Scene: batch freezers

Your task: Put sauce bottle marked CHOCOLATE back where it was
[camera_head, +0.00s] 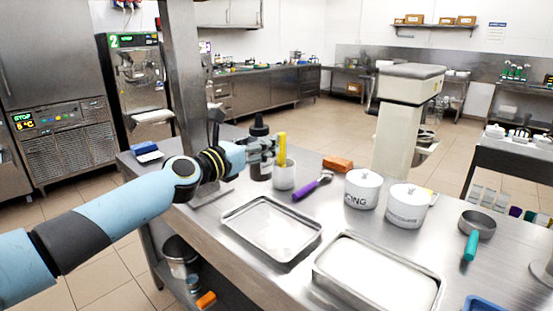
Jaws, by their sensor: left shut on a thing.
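A dark sauce bottle (260,171) with a black cap stands upright at the back left of the steel table (190,232). No CHOCOLATE lettering can be read on it from here. My left gripper (264,150) reaches in from the left and is shut on the bottle at its upper body, partly covering it. The bottle's base appears at table level, but I cannot tell whether it touches the table. My right gripper is not in view.
A pale cup (284,178) with a yellow-handled tool (282,148) stands close right of the bottle. A purple-handled scoop (312,187), two white tubs (362,190) (407,207) and two metal trays (272,228) (375,280) occupy the table. A steel post (185,80) rises left.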

